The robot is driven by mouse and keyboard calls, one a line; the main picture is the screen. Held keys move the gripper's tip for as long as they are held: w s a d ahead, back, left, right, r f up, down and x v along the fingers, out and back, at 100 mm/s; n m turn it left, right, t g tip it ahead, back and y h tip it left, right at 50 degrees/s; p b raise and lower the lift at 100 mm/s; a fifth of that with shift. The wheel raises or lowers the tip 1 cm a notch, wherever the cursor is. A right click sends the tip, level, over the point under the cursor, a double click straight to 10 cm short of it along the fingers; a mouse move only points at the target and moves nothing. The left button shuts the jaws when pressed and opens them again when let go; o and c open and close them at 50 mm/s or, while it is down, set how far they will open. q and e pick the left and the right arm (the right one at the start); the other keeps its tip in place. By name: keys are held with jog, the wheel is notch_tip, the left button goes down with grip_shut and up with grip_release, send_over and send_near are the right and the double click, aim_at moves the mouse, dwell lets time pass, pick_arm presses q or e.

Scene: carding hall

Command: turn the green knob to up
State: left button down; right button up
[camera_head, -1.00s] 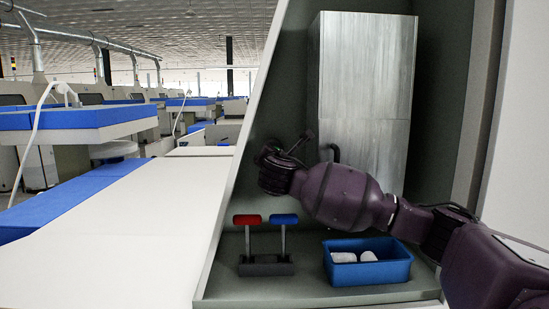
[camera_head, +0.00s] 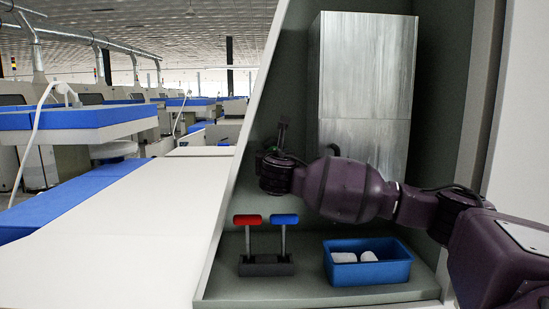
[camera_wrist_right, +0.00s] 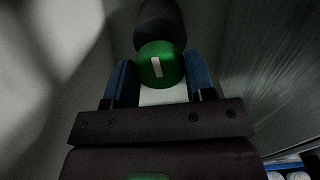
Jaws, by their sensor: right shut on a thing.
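The green knob (camera_wrist_right: 160,62) shows in the right wrist view, a round green face with a white bar mark on it. The mark stands nearly upright in that view, leaning slightly. My right gripper (camera_wrist_right: 159,72) has its blue fingers on either side of the knob and is shut on it. My left gripper is not in view.
Below my right arm stand a red-topped lever (camera_head: 247,221) and a blue-topped lever (camera_head: 284,219) on a dark base. A blue bin (camera_head: 370,274) with white pieces sits to their right. A grey metal box (camera_head: 366,80) stands behind the arm.

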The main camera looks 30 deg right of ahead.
jog(key=shift+f, duration=0.1)
dwell(0.3)
jog(key=o, duration=0.9)
pick_arm(q)
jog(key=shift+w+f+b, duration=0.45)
jog(key=shift+b, duration=0.7)
pick_arm(e)
jog(key=v, duration=1)
jog(key=shift+s+a, duration=0.2)
jog(key=shift+s, duration=0.15)
